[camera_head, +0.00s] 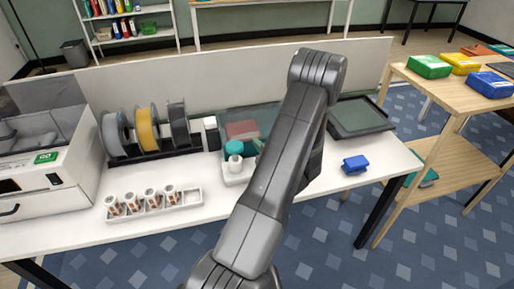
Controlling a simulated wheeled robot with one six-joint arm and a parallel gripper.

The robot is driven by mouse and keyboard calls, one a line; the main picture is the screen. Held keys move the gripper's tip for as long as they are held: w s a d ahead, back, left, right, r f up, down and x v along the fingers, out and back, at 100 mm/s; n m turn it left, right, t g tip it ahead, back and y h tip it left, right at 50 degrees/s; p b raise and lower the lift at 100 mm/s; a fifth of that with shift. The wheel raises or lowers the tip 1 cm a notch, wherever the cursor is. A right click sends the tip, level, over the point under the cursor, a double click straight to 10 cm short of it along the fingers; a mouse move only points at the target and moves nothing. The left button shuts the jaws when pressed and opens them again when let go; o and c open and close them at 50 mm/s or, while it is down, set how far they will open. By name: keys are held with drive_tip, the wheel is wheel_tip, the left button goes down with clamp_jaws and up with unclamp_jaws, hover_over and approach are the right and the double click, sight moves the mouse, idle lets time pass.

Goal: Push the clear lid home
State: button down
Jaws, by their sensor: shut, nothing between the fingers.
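A white machine (48,190) stands at the left end of the white table, cut off by the picture's left edge. A see-through grey lid (42,94) stands tilted up at its back, above the grey inside. I cannot tell the lid's exact angle. A green label or button (46,157) sits on the machine's front top. My arm rises through the middle of the picture, well to the right of the machine. My gripper does not show; it seems hidden behind the arm.
Several spools (148,130) stand in a dark rack right of the machine. A white tray (190,198) holds several small cups in front. A wooden shelf (440,150) stands at the right.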

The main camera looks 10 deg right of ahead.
drive_tip(key=shift+w+d, duration=0.3)
drive_tip(key=shift+w, duration=0.25)
drive_tip(key=shift+w+d+r, duration=0.15)
drive_tip(key=shift+d, duration=0.05)
drive_tip(key=s, duration=0.1)
drive_tip(key=s+a, duration=0.1)
drive_tip(key=s, duration=0.3)
drive_tip(key=shift+s+a+b, duration=0.1)
drive_tip(key=shift+a+b, duration=0.2)
drive_tip(key=shift+b, duration=0.1)
drive_tip(key=b+v, duration=0.1)
drive_tip(key=v, duration=0.7)
drive_tip(key=shift+s+d, duration=0.2)
drive_tip(key=shift+s, duration=0.05)
